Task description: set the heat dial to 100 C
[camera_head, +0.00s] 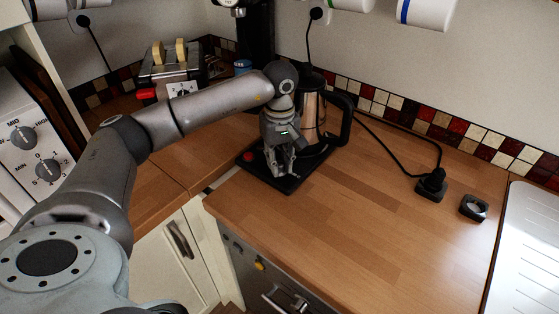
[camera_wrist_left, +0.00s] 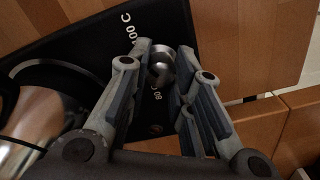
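The heat dial (camera_wrist_left: 161,62) is a small silver knob on the black kettle base (camera_wrist_left: 80,45). White marks "100 C" and "80 C" are printed beside it in the left wrist view. My left gripper (camera_wrist_left: 166,50) is over the base with its fingers apart, one on each side of the dial. A narrow gap shows on the right side; whether the left finger touches the knob I cannot tell. In the head view my left gripper (camera_head: 281,163) hides the dial at the front of the base (camera_head: 290,187). The right gripper is out of view.
A metal kettle (camera_head: 311,110) with a black handle stands on the base behind the gripper. A red button (camera_head: 248,156) is at the base's left corner. A toaster (camera_head: 182,88) stands at the back left. A plug (camera_head: 432,184) is to the right. The front worktop is clear.

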